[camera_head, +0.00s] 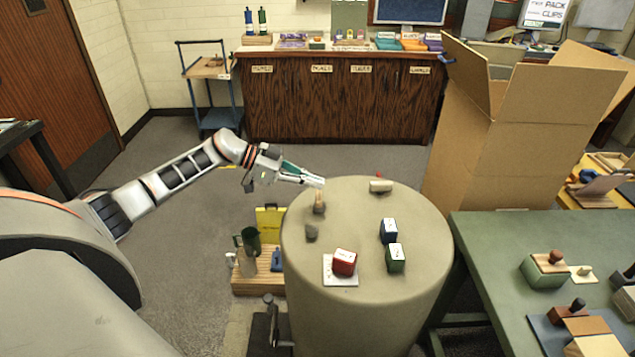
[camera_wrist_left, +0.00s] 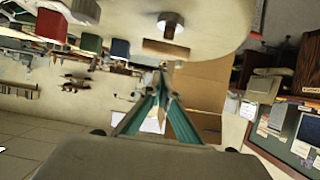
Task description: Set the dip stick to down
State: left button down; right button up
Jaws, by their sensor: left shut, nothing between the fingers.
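My left gripper (camera_head: 318,182) reaches in from the left, shut and empty, with its tips at the far left rim of a round beige drum (camera_head: 350,310). Just below the tips in the head view stands a small brown peg (camera_head: 319,203), perhaps the dip stick; I cannot tell for sure, nor its setting. In the left wrist view the closed fingers (camera_wrist_left: 163,66) point toward a wooden bar (camera_wrist_left: 165,48), with a round grey knob (camera_wrist_left: 172,24) beyond it. No contact with either is clear. My right gripper is not in view.
On the drum are a cream cylinder (camera_head: 380,186), a grey lump (camera_head: 311,233), a red box (camera_head: 345,262) on a white plate, a blue box (camera_head: 389,230) and a green box (camera_head: 396,258). An open cardboard box (camera_head: 500,160) stands right. A green table (camera_head: 490,240) adjoins the drum.

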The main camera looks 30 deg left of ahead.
pick_arm(q)
jog(key=r+b+v, duration=0.1)
jog(key=v, duration=0.9)
jog(key=shift+d+r, duration=0.2)
jog(key=shift+r, duration=0.05)
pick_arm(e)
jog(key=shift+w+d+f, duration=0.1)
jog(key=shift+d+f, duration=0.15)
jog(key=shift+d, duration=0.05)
pick_arm(q)
jog(key=shift+w, duration=0.15)
